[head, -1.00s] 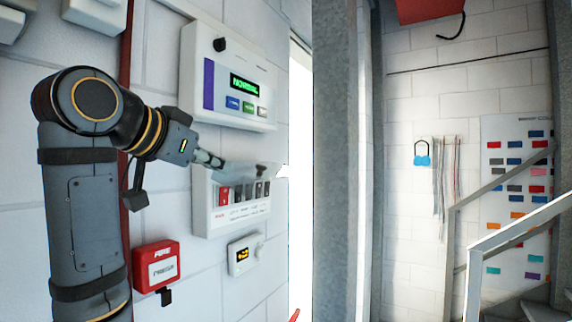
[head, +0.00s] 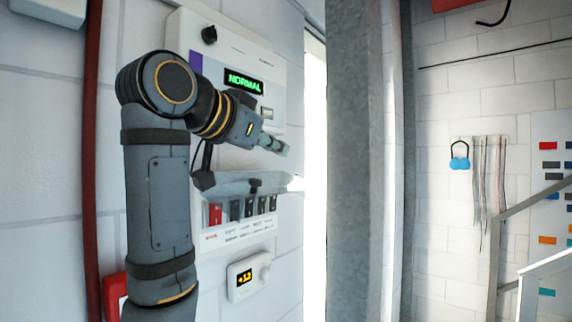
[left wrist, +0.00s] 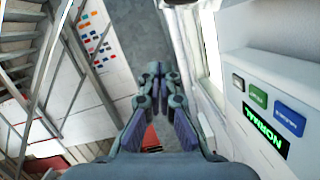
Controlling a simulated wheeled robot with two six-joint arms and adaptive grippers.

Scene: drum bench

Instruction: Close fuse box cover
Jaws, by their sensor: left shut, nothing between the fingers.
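The fuse box (head: 206,240) is a white wall box with a row of one red and several dark switches. Its clear cover (head: 225,187) is raised and sticks out above the switches, with a dark catch at its edge; the switches below are uncovered. My left gripper (head: 282,148) is shut and empty, above and to the right of the cover, and looks apart from it. In the left wrist view, its fingers (left wrist: 157,75) point away with nothing between them. The cover is not visible there. My right gripper is not in view.
The alarm panel reading NORMAL (head: 243,81) is above the fuse box, partly behind my left arm; it also shows in the left wrist view (left wrist: 264,131). A small dial unit (head: 247,276) is below. A grey post (head: 352,180) stands to the right.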

